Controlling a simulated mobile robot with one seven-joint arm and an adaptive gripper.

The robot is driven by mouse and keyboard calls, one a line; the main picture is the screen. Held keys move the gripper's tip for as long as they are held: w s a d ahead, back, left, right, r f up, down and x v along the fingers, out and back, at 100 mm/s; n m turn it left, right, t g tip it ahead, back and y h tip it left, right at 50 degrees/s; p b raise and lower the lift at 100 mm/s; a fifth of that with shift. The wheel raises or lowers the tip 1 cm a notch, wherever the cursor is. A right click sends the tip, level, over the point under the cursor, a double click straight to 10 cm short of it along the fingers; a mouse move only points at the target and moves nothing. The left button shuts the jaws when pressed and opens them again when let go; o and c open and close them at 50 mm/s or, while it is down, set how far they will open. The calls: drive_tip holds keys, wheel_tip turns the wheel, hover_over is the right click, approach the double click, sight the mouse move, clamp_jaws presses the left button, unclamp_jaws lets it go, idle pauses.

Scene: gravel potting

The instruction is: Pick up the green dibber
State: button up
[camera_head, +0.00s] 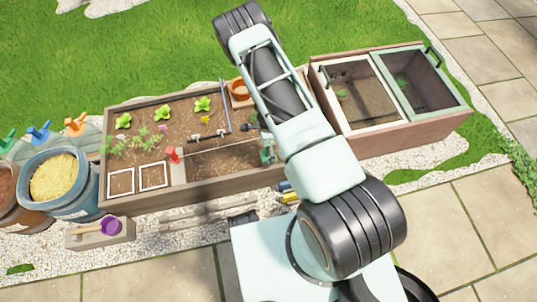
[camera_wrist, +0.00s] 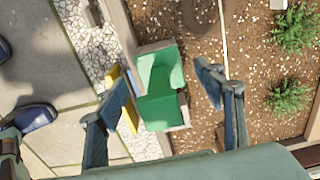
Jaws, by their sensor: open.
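A green blocky piece (camera_wrist: 160,92) lies between the two fingers of my gripper (camera_wrist: 165,76) in the wrist view, at the planter's wooden edge. It also shows in the head view (camera_head: 267,153), beside my arm. Only part of its shape shows, so I cannot tell for sure that it is the dibber. My gripper is open, with a finger on each side of the green piece and a gap to the right finger. Another green handle (camera_head: 9,139) stands at the far left in the head view, beside a blue handle (camera_head: 40,132) and an orange handle (camera_head: 76,124).
The wooden planter (camera_head: 200,195) holds soil, seedlings and small tools. A box with two glazed lids (camera_head: 405,135) stands to its right. A blue tub of yellow grains (camera_head: 53,178) and a purple scoop (camera_head: 110,227) are at the left. A yellow piece (camera_wrist: 130,115) is near my left finger.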

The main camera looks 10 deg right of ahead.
drive_tip(key=shift+f, duration=0.65)
drive_tip(key=shift+c, duration=0.5)
clamp_jaws()
